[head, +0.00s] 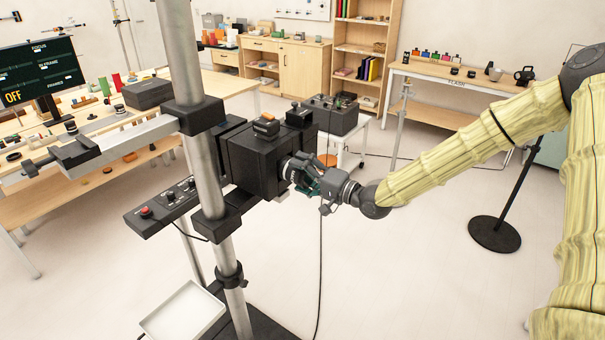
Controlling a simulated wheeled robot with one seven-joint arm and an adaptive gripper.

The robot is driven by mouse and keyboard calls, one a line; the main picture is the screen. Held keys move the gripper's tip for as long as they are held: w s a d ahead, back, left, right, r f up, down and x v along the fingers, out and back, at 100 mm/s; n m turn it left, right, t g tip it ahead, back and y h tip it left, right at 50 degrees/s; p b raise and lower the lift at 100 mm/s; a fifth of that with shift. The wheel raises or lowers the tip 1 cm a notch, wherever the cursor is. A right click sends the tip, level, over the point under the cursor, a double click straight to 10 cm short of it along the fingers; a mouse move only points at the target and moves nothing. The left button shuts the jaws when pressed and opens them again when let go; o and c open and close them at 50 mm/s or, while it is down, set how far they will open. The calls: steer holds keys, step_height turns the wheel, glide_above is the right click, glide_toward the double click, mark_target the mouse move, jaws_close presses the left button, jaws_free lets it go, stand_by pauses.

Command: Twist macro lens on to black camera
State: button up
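The black camera (252,158) is a large box mounted on a silver upright column, with its front facing right. A dark round lens with light markings (289,171), which I take to be the macro lens, is at the camera's front face. My gripper (301,176) comes in from the right, level with the lens. Its dark greenish fingers are around the lens and appear shut on it. The fingers partly hide the lens. I cannot tell whether the lens is seated in the mount or only touching it.
A control box with a red button (160,205) sticks out left of the column. A white tray (184,312) is below. A cable hangs under my gripper. A round black stand base (495,233) is on the right. The floor between is clear.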

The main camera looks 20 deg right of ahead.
steer(key=shift+s+d, duration=0.15)
steer(key=shift+s+d, duration=0.15)
steer(key=v, duration=1.1)
steer(key=shift+s, duration=0.15)
steer(key=shift+d, duration=0.15)
steer(key=s+a+f+n+g+h+b, duration=0.1)
steer(key=s+a+f+g+h+b, duration=0.2)
steer(key=f, duration=0.7)
steer(key=s+a+f+n+g+h, duration=0.1)
steer(key=s+a+f+g, duration=0.1)
steer(key=s+f, duration=0.65)
steer(key=s+a+f+g+h+b, duration=0.2)
steer(key=a+f, duration=0.1)
steer(key=f, duration=1)
steer(key=s+f+n+g+h+b, duration=0.1)
steer(key=s+f+g, duration=0.1)
steer(key=s+f, duration=0.3)
steer(key=s+f+n+g+h+b, duration=0.1)
steer(key=s+f, duration=0.5)
steer(key=s, duration=0.6)
steer(key=s+f+n+g+h+b, duration=0.1)
steer(key=s+f+n+g+h, duration=0.2)
steer(key=s, duration=0.5)
step_height(320, 180, down, 3)
steer(key=shift+s+d+r+g, duration=0.2)
steer(key=shift+s+d+g, duration=0.1)
steer(key=shift+g, duration=0.3)
